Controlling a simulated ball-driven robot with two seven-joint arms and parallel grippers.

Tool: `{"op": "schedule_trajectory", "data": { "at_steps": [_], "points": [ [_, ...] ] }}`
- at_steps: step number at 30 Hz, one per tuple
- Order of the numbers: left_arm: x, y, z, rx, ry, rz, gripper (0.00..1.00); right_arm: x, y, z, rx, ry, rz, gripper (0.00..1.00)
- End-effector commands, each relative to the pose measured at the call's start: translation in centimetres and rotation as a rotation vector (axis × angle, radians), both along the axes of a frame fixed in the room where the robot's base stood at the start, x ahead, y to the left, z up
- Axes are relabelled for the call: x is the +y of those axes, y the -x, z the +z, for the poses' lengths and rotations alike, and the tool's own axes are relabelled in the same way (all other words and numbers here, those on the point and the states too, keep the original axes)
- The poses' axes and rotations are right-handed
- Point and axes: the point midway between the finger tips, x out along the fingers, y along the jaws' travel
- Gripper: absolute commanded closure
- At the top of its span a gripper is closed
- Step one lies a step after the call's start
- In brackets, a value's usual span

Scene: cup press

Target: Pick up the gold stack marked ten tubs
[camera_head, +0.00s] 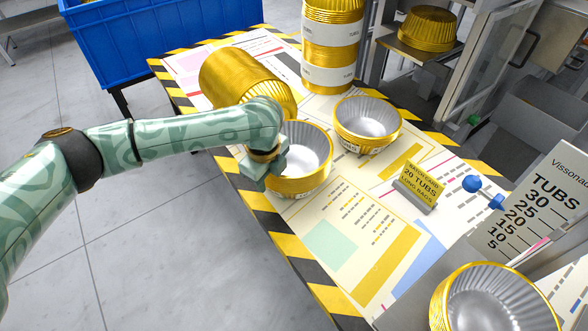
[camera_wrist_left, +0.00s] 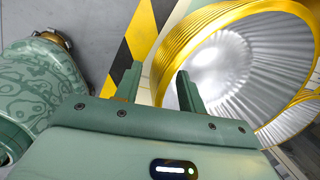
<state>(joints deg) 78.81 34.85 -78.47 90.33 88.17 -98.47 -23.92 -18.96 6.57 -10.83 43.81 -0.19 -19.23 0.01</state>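A short gold stack of tubs (camera_head: 318,140) with a silver inside stands upright on the striped table; any marking on it is too small to read. My left gripper (camera_head: 262,172) is at its near left rim. In the left wrist view the fingers (camera_wrist_left: 158,88) are apart, with the gold rim of the stack (camera_wrist_left: 240,75) between them: one finger outside the wall, the other over the silver inside. No contact is clear. A second short gold stack (camera_head: 368,125) with a small unreadable label stands behind, to the right. My right gripper is not in view.
A large gold stack (camera_head: 240,78) lies on its side behind my gripper. A tall banded stack (camera_head: 330,50) stands at the back. A card reading 20 tubs (camera_head: 417,185) and a graduated board (camera_head: 540,205) are at right. Another stack (camera_head: 490,305) is front right. A blue bin (camera_head: 150,40) is behind.

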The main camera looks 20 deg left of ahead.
Motion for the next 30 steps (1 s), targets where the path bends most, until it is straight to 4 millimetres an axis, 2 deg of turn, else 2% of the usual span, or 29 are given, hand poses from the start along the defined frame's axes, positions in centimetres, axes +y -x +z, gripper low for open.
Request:
{"op": "schedule_trajectory", "data": {
  "at_steps": [6, 7, 11, 23, 26, 30],
  "points": [
    [0.0, -0.1, 0.1, -0.004, 0.001, 0.001, 0.60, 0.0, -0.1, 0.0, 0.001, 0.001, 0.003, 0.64],
    [0.0, -0.1, 0.1, -0.004, 0.001, 0.001, 0.63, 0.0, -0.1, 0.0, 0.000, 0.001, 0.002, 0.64],
    [0.0, -0.1, 0.1, -0.003, 0.000, 0.001, 0.99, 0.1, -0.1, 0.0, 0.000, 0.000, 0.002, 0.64],
    [0.0, -0.1, 0.2, -0.004, 0.001, 0.001, 1.00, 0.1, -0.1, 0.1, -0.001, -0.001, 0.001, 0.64],
    [0.0, -0.1, 0.7, -0.005, 0.001, 0.001, 1.00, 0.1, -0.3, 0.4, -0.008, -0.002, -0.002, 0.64],
    [0.0, -0.1, 2.4, -0.009, 0.002, 0.002, 1.00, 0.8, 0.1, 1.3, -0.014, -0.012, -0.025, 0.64]
  ]
}}
